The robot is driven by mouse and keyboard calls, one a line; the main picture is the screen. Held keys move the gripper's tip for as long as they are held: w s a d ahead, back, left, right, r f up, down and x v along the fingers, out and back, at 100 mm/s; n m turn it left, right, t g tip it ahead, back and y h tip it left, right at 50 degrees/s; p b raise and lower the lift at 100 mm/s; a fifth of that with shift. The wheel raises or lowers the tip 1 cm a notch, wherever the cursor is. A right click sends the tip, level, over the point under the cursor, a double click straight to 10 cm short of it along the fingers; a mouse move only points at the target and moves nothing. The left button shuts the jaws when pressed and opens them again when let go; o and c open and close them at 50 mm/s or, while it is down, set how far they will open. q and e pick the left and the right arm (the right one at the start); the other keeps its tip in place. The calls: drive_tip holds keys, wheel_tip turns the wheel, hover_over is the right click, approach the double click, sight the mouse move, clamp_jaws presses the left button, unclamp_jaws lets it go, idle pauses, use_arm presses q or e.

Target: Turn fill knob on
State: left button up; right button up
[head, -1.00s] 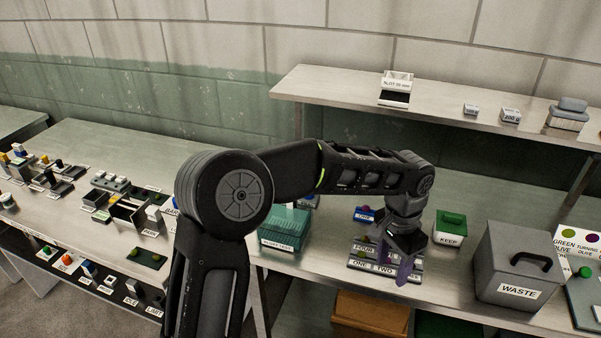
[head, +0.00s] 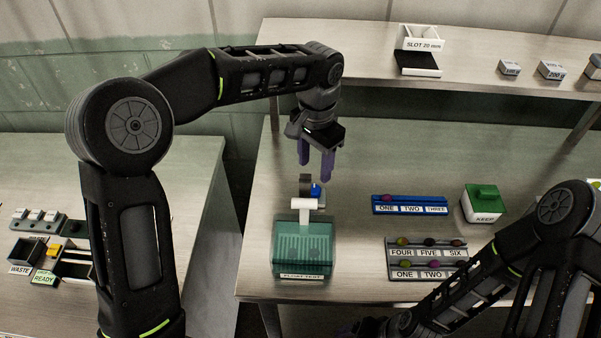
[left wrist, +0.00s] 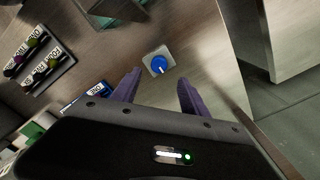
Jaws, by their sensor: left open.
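The blue fill knob (head: 316,190) stands behind the green transparent tank (head: 304,262), beside a white spout (head: 304,204) and partly hidden by it. In the left wrist view the knob (left wrist: 158,63) is round and blue with a white pointer mark, on a light square base. My left gripper (head: 315,172) points down above the knob with its purple fingers apart and empty. In the left wrist view the knob appears between and beyond the fingertips, apart from them. My right arm comes in at the lower right; its gripper end (head: 372,327) is dark and cut by the bottom edge.
A blue rack (head: 410,211) and grey racks (head: 425,274) with coloured pieces stand to the right, by a green-lidded KEEP box (head: 482,208). A shelf (head: 480,88) runs behind. The table between the tank and the racks is clear.

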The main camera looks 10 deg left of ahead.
sight(314, 188)
use_arm(q)
drive_tip(key=shift+s+d, duration=0.1)
drive_tip(key=shift+d, duration=0.05)
drive_tip(key=shift+f, duration=0.25)
wheel_tip(314, 188, down, 7)
drive_tip(key=shift+f+p, duration=0.15)
drive_tip(key=shift+p, duration=0.65)
drive_tip(key=shift+c, duration=0.4)
clamp_jaws()
